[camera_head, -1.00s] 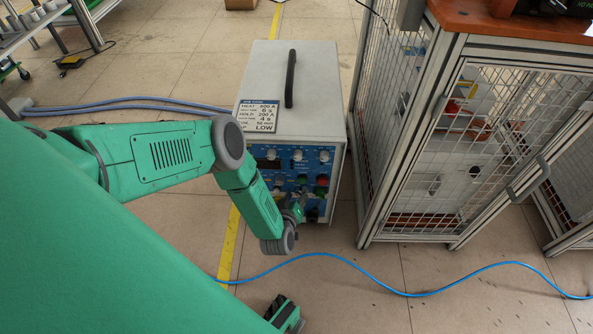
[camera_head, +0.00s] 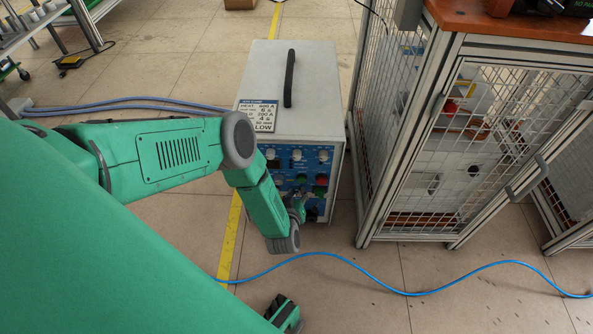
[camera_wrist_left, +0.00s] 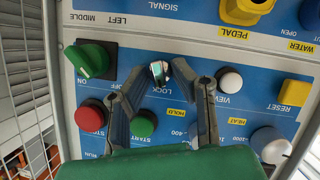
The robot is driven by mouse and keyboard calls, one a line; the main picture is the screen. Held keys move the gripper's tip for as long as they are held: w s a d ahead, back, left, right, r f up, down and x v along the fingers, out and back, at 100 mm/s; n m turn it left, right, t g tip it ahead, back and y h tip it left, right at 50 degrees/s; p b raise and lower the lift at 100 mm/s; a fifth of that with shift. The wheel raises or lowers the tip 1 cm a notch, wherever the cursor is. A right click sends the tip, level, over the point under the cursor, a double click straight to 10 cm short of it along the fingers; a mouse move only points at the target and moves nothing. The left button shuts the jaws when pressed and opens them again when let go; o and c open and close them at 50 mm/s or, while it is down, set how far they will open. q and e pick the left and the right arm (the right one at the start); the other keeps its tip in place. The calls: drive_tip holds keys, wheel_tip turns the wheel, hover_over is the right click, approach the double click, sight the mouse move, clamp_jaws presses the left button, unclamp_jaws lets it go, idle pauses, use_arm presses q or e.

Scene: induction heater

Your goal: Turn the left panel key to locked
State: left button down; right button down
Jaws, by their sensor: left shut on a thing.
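The induction heater (camera_head: 318,100) is a pale grey cabinet with a blue control panel (camera_head: 292,157) on its front. In the left wrist view the panel appears upside down. The small metallic left panel key (camera_wrist_left: 159,72) sits by the word LOCK, between the fingertips of my left gripper (camera_wrist_left: 158,78), which is shut on it. In the head view the left gripper (camera_head: 298,204) is at the lower part of the panel, and the key itself is too small and covered to make out. The key's exact angle is hard to tell.
Around the key are a green ON/OFF knob (camera_wrist_left: 90,60), a red button (camera_wrist_left: 92,115), a green button (camera_wrist_left: 145,123) and a white knob (camera_wrist_left: 230,80). A mesh cage (camera_head: 440,170) stands right of the heater. A blue cable (camera_head: 400,290) crosses the floor in front.

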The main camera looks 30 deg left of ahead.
use_arm(q)
drive_tip(key=shift+d+m+g+y, duration=0.2)
drive_tip(key=shift+m+g+y, duration=0.2)
drive_tip(key=shift+m, duration=0.6)
drive_tip(key=shift+d+f+m+g+y+b, duration=0.1)
drive_tip(key=shift+m+g+y+b, duration=0.4)
drive_tip(key=shift+m+y+b, duration=0.5)
drive_tip(key=shift+d+m+g+y, duration=0.1)
drive_tip(key=shift+m+g+y, duration=0.35)
drive_tip(key=shift+m, duration=0.85)
drive_tip(key=c, duration=1.4)
unclamp_jaws()
drive_tip(key=shift+o, duration=0.2)
drive_tip(key=shift+w+t, duration=0.1)
drive_tip(key=shift+t, duration=0.15)
